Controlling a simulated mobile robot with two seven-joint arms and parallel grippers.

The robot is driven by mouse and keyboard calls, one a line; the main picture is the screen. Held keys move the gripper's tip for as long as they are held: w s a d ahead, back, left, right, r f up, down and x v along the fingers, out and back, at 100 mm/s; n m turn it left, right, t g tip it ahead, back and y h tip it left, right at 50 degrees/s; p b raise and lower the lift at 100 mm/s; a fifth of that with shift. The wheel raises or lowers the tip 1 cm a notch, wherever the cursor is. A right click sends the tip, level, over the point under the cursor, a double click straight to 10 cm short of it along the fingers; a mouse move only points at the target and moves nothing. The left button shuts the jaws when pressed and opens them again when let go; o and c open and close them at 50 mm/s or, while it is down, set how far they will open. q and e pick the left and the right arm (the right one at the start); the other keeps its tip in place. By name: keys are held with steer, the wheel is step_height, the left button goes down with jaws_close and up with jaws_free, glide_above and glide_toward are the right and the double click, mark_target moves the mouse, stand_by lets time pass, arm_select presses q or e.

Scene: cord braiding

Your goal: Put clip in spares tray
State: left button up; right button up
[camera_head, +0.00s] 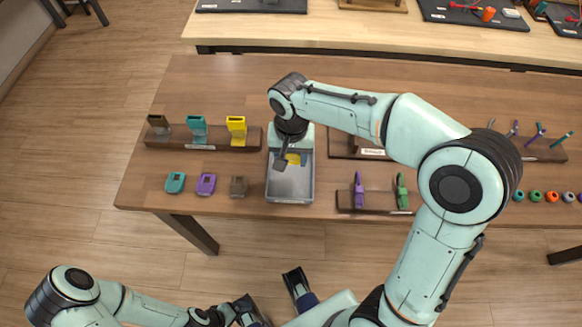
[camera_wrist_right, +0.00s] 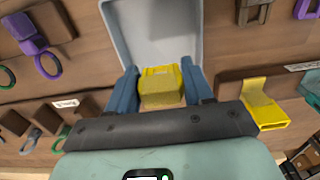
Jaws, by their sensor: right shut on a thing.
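The yellow clip (camera_head: 293,158) is held in my right gripper (camera_head: 287,160), over the grey spares tray (camera_head: 290,197). In the right wrist view, the clip (camera_wrist_right: 160,88) sits between the two blue fingers of the right gripper (camera_wrist_right: 161,84), which are shut on it. The tray (camera_wrist_right: 150,30) lies just beyond it, its floor looking bare there. The gripper covers part of the tray in the head view, and the clip's height above the floor is hard to tell. My left gripper (camera_head: 228,312) is low at the bottom edge, away from the table; its jaw opening is unclear.
Left of the tray, a brown rack (camera_head: 175,141) carries brown, teal and yellow holders. Teal (camera_head: 175,182), purple (camera_head: 206,184) and brown (camera_head: 238,186) clips lie in front of it. A small rack (camera_head: 374,207) with purple and green tools stands right of the tray.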

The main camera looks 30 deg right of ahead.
steer(key=shift+f+b, duration=0.4)
steer(key=shift+f, duration=2.15)
steer(key=shift+f, duration=0.2)
steer(key=o, duration=1.1)
steer(key=shift+c, duration=0.2)
steer(key=shift+r, duration=0.15)
steer(key=shift+r, duration=0.3)
step_height(320, 180, up, 12)
steer(key=shift+f+p, duration=0.2)
steer(key=shift+p, duration=0.95)
